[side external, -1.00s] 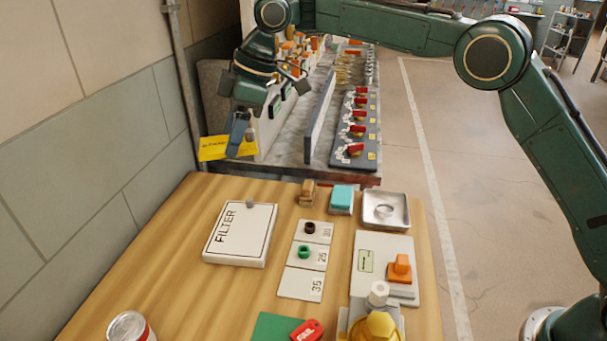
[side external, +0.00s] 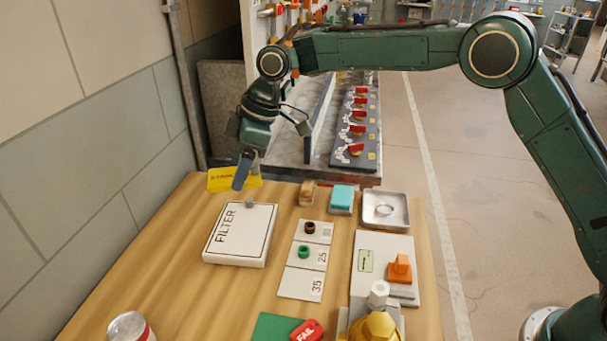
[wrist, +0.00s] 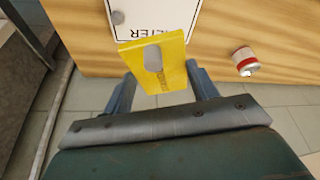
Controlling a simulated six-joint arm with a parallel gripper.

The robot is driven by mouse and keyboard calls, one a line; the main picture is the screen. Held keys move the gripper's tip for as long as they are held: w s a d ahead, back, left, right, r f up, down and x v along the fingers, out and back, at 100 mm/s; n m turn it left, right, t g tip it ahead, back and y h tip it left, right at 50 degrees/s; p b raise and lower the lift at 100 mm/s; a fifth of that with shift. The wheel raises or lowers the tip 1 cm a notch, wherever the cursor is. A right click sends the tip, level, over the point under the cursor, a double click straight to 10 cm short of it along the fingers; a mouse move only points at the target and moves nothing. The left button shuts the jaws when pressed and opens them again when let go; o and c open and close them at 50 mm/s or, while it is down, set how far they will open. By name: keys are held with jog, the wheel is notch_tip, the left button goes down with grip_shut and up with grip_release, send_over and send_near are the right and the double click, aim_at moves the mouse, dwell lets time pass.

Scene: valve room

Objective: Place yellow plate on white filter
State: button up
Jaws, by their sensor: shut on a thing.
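The yellow plate (side external: 224,180) is held in my gripper (side external: 246,170), just behind the far edge of the wooden table. The white filter (side external: 240,236) lies flat on the table, nearer the side camera than the plate. It is marked FILTER and has a small grey knob at its far edge. In the wrist view the plate covers part of the filter (wrist: 130,20).
Right of the filter are number cards (side external: 302,284) with small rings, a wooden block (side external: 307,193), a teal block (side external: 342,198) and a metal tray (side external: 386,222). A can (side external: 130,327) stands at the front left. Bare wood surrounds the filter's left and near sides.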

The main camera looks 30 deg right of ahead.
send_over(242, 227)
jog(key=d, duration=0.1)
jog(key=f, duration=0.8)
jog(key=shift+s+d, duration=0.1)
jog(key=shift+s, duration=0.2)
jog(key=shift+f, duration=2.1)
jog(key=shift+f, duration=0.15)
jog(key=o, duration=1)
jog(key=v, duration=1.2)
